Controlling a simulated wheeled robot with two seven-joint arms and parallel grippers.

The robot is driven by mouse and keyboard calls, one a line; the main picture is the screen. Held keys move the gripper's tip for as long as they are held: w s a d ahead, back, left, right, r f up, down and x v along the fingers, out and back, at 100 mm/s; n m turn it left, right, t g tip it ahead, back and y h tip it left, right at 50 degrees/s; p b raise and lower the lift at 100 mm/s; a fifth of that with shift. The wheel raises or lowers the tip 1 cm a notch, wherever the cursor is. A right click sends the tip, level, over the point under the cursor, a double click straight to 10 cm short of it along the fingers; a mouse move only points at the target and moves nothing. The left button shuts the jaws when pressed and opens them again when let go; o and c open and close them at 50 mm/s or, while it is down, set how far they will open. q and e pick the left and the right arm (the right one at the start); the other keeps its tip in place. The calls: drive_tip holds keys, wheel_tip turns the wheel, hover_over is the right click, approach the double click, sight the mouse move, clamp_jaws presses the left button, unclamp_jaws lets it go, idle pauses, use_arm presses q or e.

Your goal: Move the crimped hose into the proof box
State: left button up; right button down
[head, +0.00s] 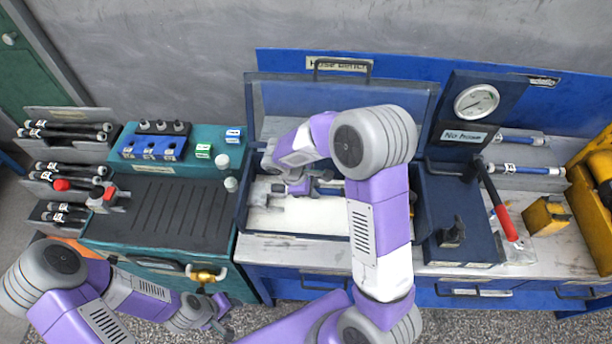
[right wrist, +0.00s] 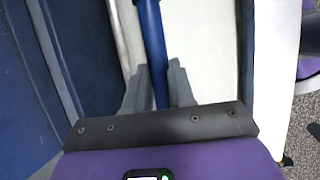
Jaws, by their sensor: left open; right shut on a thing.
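The proof box (head: 424,216) is a dark blue open-topped box with a pale floor, on the bench at centre. Its clear lid (head: 285,92) stands raised behind it. My right gripper (head: 298,188) is down inside the box, partly covered by my own arm. In the right wrist view its fingers (right wrist: 158,88) are shut on a blue hose (right wrist: 151,35), which runs up between them over the pale floor. The hose's ends are out of that view. My left gripper (head: 219,322) is open and empty, low in front of the bench.
A gauge (head: 477,102) with a "No hose" sign (head: 464,136) and a red-handled lever (head: 500,208) stand right of the box. More blue hoses (head: 527,169) lie on the right rack. A teal bench (head: 165,205) and a rack of dark hoses (head: 68,130) are left.

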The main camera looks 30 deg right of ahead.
sight(318, 206)
drive_tip(key=shift+s+f+b, duration=0.2)
drive_tip(key=shift+f+b, duration=0.2)
drive_tip(key=shift+f, duration=0.2)
drive_tip(key=shift+f+b, duration=1.6)
drive_tip(key=shift+f, duration=0.45)
drive_tip(key=shift+f+b, duration=0.6)
drive_tip(key=shift+f, duration=0.1)
drive_tip(key=c, duration=1)
unclamp_jaws()
drive_tip(key=shift+o, duration=0.6)
drive_tip(key=shift+s, duration=0.1)
drive_tip(key=p+v, duration=0.2)
drive_tip(key=v, duration=0.5)
drive_tip(key=shift+r, duration=0.45)
drive_tip(key=shift+r, duration=0.1)
